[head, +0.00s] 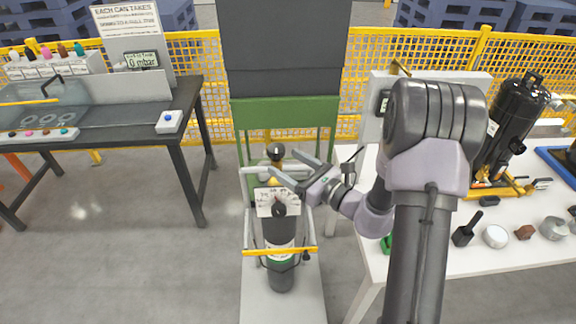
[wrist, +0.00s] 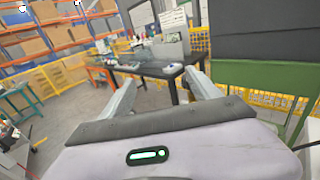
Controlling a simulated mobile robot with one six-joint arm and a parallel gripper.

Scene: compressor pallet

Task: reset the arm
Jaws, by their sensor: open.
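My arm reaches in from the right in the head view. My gripper (head: 281,163) is open and empty, its two fingers apart and pointing left. It is in front of the green-framed stand (head: 285,113), above and behind a black cylinder (head: 281,232) with a label and a white band. In the head view a dark ball-shaped knob (head: 276,151) shows close to the fingertips; I cannot tell whether they touch. In the wrist view the two fingers (wrist: 160,80) stand wide apart with nothing between them, facing the dark bench (wrist: 150,68).
A yellow bar (head: 280,251) crosses in front of the cylinder. A white table (head: 450,262) at the right holds a black compressor (head: 512,125) and several small parts. A dark bench (head: 120,115) with a display (head: 142,60) stands left. Yellow mesh fencing (head: 195,60) runs behind. Floor between is clear.

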